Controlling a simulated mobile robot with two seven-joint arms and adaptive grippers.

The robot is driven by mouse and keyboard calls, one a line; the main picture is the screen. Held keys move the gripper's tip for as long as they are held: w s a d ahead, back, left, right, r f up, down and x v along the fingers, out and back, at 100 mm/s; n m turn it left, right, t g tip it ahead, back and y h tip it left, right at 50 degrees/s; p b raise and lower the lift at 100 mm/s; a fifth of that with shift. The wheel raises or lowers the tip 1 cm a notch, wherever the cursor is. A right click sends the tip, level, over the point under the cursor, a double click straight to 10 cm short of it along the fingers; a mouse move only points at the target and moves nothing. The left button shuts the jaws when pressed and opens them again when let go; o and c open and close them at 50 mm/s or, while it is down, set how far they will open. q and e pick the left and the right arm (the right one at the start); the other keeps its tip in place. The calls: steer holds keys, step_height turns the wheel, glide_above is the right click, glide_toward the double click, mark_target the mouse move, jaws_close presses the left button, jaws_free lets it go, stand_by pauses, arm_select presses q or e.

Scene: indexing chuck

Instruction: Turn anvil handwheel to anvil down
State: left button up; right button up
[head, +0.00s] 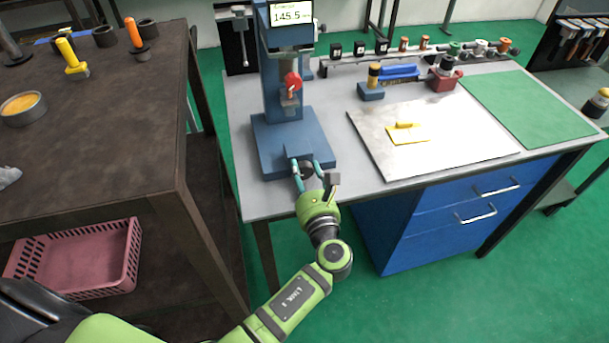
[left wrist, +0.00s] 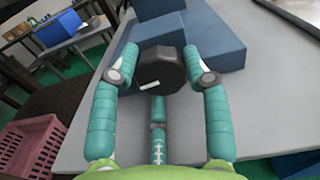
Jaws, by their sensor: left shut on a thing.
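The blue press-like machine (head: 280,140) stands at the left end of the grey bench, with a display reading 145.5 and a red part (head: 292,82) on its column. The anvil handwheel (left wrist: 160,70) is a dark, faceted knob with a white mark, low at the machine's front. In the head view it is mostly hidden between my fingers. My left gripper (head: 306,170) is shut on the handwheel, with a teal finger on each side of it; the grip also shows in the left wrist view (left wrist: 160,62). My right gripper is not in view.
A pale plate (head: 430,145) with a yellow piece (head: 408,133) lies right of the machine, near a green mat (head: 525,105). Small tools line the bench's back. A dark table (head: 100,130) stands left, with a pink basket (head: 80,260) below. Bench space in front of the machine is clear.

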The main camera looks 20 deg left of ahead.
arm_select(q)
steer(key=shift+w+r+n, duration=0.15)
steer(key=shift+r+n, duration=0.25)
steer(key=shift+r, duration=0.1)
steer(key=o, duration=1.1)
steer(key=shift+f, duration=0.15)
steer(key=shift+f, duration=0.2)
steer(key=shift+s, duration=0.2)
steer(key=shift+f, duration=0.1)
